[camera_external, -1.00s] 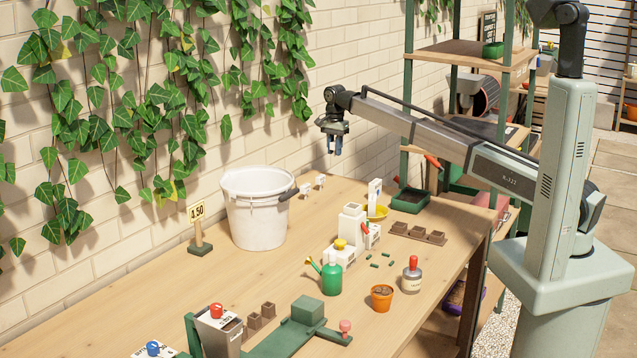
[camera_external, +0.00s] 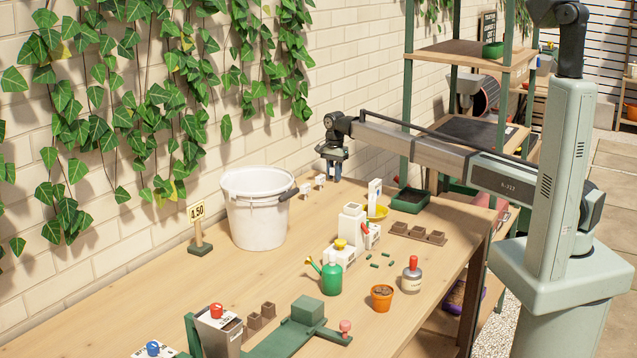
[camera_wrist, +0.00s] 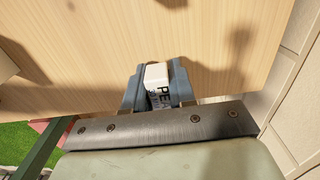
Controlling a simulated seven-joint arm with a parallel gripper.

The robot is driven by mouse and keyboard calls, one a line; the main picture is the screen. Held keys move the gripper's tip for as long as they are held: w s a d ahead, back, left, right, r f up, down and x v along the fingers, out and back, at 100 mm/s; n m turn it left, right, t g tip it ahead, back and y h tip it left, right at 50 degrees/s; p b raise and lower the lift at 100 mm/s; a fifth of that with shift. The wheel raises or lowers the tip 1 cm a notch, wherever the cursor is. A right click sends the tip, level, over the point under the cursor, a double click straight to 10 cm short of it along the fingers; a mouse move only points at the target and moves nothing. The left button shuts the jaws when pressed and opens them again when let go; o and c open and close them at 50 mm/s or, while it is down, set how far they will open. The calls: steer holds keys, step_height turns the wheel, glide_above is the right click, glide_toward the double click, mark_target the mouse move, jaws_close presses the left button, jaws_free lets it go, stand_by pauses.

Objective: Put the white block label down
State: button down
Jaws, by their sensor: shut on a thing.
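My gripper (camera_external: 334,176) is shut on a white block label (camera_wrist: 156,73), which has dark lettering on its side. In the wrist view the label sits between the two blue-grey fingers of my gripper (camera_wrist: 157,80). I cannot tell whether the held label touches the wood. It is too small and hidden to make out in the external view.
The wood around my gripper looks clear. The brick wall (camera_external: 285,150) is close behind.

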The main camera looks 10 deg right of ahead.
mark_target(334, 167)
steer(key=shift+f, duration=0.1)
steer(key=c, duration=0.9)
jaws_free()
steer(key=shift+c, duration=0.2)
step_height(334, 167, up, 12)
steer(key=shift+r, duration=0.15)
